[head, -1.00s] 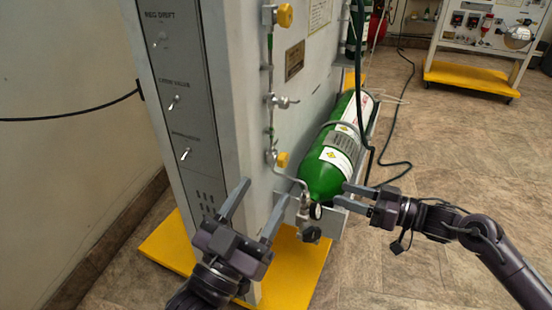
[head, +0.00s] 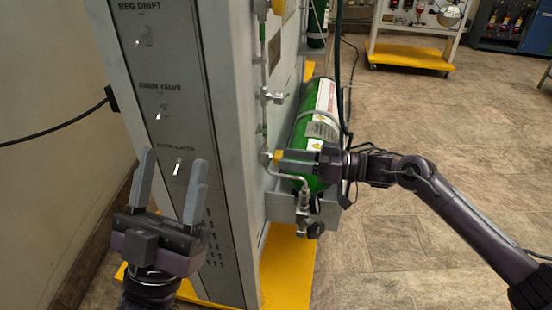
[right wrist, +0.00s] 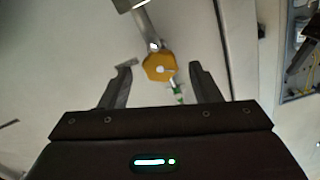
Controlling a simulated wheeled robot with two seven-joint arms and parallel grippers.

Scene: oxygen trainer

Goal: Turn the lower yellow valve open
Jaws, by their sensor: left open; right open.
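The lower yellow valve (head: 277,156) is a small yellow knob on the pipe along the side of the grey cabinet. In the right wrist view the yellow knob (right wrist: 158,67) sits between the two fingertips, with a gap on each side. My right gripper (head: 285,164) is open at the knob, and its fingers partly hide the pipe and the green cylinder behind. I cannot tell whether a finger touches the knob. My left gripper (head: 173,160) is open and empty in front of the cabinet's switch panel.
A green gas cylinder (head: 314,110) lies in a bracket beside the cabinet. A silver lever valve (head: 272,97) and an upper yellow knob (head: 279,6) are higher on the pipe. A yellow base plate (head: 285,270) lies below.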

